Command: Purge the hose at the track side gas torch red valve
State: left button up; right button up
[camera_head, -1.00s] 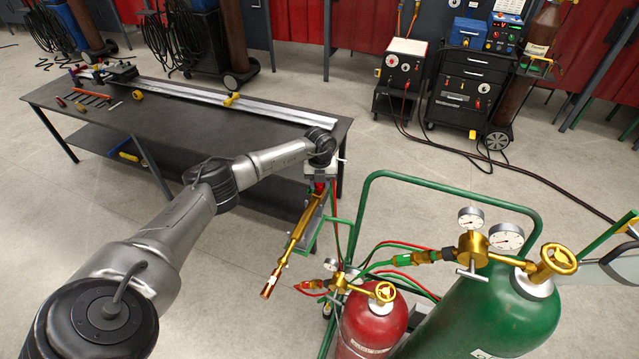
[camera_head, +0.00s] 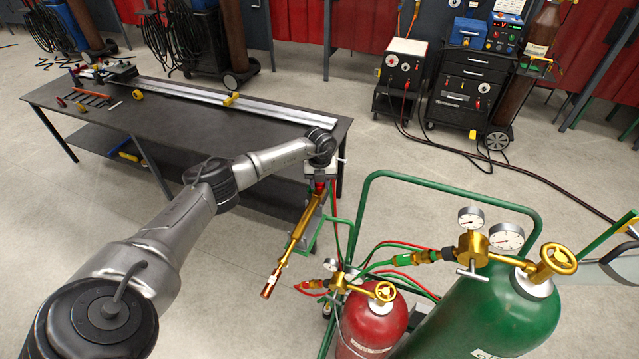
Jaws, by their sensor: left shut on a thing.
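The brass gas torch (camera_head: 297,233) hangs tilted beside the green cart, its copper tip pointing down and left. Its red valve (camera_head: 319,187) shows at the upper end, just under my left gripper (camera_head: 320,180). My left gripper is shut at that red valve; its fingertips are small and partly hidden by the wrist. Red and green hoses (camera_head: 336,205) run down from the torch end towards the cylinders. The red cylinder (camera_head: 372,325) and the green cylinder (camera_head: 505,315) stand in the cart, with brass regulators and gauges on top. My right gripper is not in view.
The green cart frame (camera_head: 450,183) rises behind the cylinders. A dark steel workbench (camera_head: 190,130) with rails and tools stands at the left. Welding machines (camera_head: 470,80) stand at the back, with cables on the floor. Concrete floor is clear between bench and machines.

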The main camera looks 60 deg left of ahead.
pick_arm(q)
jog(key=shift+f+m+b, duration=0.2)
jog(key=shift+m+b, duration=0.55)
jog(key=shift+m, duration=0.45)
jog(key=m+b, duration=0.1)
jog(key=m, duration=0.3)
jog(key=shift+b, duration=0.3)
jog(key=o, duration=0.9)
jog(key=shift+r, duration=0.2)
jog(key=shift+o, duration=0.2)
notch_tip(320, 180, up, 14)
jog(key=b, duration=0.1)
jog(key=shift+f+m, duration=0.1)
jog(key=shift+m, duration=0.2)
